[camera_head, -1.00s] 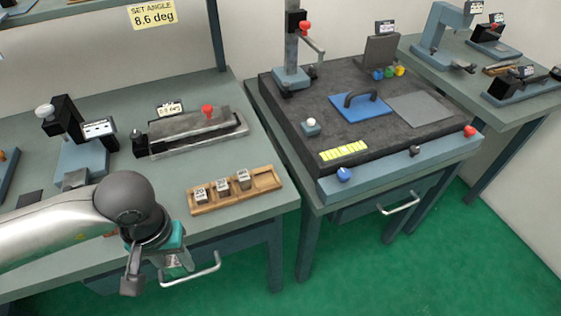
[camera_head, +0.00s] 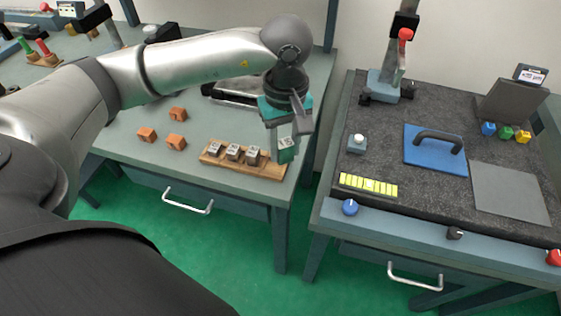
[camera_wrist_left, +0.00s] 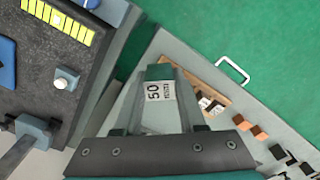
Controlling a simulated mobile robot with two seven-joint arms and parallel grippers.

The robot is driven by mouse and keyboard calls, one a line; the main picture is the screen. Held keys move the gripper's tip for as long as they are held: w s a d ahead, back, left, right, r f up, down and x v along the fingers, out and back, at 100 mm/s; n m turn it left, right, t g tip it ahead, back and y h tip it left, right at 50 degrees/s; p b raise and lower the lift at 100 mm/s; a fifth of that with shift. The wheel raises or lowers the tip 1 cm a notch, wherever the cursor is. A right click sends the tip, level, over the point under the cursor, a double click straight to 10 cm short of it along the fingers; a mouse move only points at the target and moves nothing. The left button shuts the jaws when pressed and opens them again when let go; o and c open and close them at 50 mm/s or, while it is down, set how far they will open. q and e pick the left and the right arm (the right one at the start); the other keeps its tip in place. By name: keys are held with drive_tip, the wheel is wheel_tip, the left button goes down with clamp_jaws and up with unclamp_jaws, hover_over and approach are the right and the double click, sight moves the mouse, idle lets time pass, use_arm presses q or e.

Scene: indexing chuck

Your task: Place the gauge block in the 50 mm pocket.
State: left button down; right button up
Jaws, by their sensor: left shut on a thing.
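My left gripper (camera_head: 286,148) is shut on the gauge block (camera_head: 286,143), a small grey block with a pale label. In the left wrist view the label on the block (camera_wrist_left: 160,91) reads 50. The gripper points down and holds the block at the right end of the wooden rack (camera_head: 276,173). From the head view I cannot tell the exact gap between block and rack. Several labelled blocks (camera_head: 233,152) sit in the rack's other pockets. The right-end pocket is partly hidden by the gripper. The rack (camera_wrist_left: 190,74) also shows in the left wrist view, beyond the fingers. My right gripper is not in view.
Several orange blocks (camera_head: 176,142) lie left of the rack on the grey-green bench (camera_head: 215,188). A grey metal fixture (camera_head: 232,93) is behind, partly covered by my arm. To the right, across a gap, stands a black-topped table with a blue plate (camera_head: 436,157).

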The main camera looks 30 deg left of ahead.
sight(274, 166)
use_arm(q)
drive_tip(key=w+a+r+n+p, duration=0.1)
drive_tip(key=a+r+n, duration=0.1)
drive_tip(key=r+n, duration=0.35)
drive_tip(key=w+a+r+n, duration=0.2)
drive_tip(key=r+n, duration=0.3)
drive_tip(key=r, duration=0.1)
drive_tip(key=f, duration=1)
drive_tip(key=f+b, duration=0.1)
drive_tip(key=f, duration=0.8)
drive_tip(key=shift+s+a+f, duration=0.1)
drive_tip(key=shift+s+f, duration=0.1)
drive_tip(key=shift+f, duration=0.2)
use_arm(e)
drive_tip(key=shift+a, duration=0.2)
use_arm(q)
drive_tip(key=shift+b, duration=0.3)
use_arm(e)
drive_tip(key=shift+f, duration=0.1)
use_arm(q)
drive_tip(key=shift+f, duration=0.2)
drive_tip(key=shift+c, duration=2.4)
unclamp_jaws()
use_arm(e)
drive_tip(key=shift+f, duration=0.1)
use_arm(q)
drive_tip(key=shift+r, duration=0.15)
